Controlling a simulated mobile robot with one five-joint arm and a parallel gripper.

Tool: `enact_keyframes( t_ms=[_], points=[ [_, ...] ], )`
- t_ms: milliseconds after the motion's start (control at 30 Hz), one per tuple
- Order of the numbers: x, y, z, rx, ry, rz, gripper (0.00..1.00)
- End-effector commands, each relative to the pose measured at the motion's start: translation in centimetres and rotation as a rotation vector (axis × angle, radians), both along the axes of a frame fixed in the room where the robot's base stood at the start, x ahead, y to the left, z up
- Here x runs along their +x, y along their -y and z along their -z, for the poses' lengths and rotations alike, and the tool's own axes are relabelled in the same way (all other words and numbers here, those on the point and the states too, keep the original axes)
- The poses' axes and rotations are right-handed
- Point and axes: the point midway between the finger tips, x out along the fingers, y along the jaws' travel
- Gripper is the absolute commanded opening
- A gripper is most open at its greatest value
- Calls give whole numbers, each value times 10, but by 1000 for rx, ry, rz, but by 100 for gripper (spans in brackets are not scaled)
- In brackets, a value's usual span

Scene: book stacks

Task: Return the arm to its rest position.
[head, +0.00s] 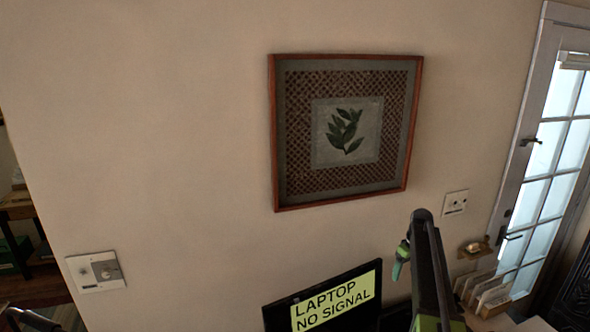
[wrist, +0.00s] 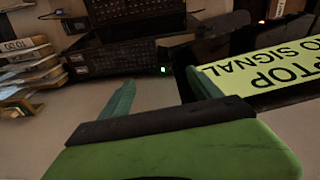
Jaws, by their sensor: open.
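My arm rises in the lower right of the head view, dark with green parts, in front of the wall. A green finger of my gripper (head: 401,260) hangs at its upper end. In the wrist view the two green fingers of my gripper (wrist: 160,80) stand apart with nothing between them. The gripper touches nothing that I can see. The rest of the arm is cut off by the picture's lower edge.
A laptop screen (head: 334,309) reading "LAPTOP NO SIGNAL" stands left of my arm; it also shows in the wrist view (wrist: 262,72). Stacked books or papers (wrist: 30,70) lie at the wrist view's left. A framed leaf picture (head: 345,130) hangs on the wall. A glazed door (head: 545,165) is at right.

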Motion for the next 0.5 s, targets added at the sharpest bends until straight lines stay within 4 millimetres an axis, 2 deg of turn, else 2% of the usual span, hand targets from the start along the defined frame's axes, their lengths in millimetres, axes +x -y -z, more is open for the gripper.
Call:
enact_keyframes(
  t_ms=[33,100,167,200,267,300,367,400,500],
  points=[
    [-6,-42,48,-1,-1,-44,73],
    [-19,-92,77,-3,-4,-98,73],
    [-37,-134,102,-5,-9,-129,73],
    [-52,-161,119,-6,-13,-142,73],
    [-78,-200,144,-7,-20,-147,73],
    [-99,-225,160,-7,-26,-142,73],
    [-135,-257,183,-10,-36,-119,73],
    [-160,-275,196,-12,-42,-95,73],
    [-216,-302,212,-16,-62,-2,73]
  ],
)
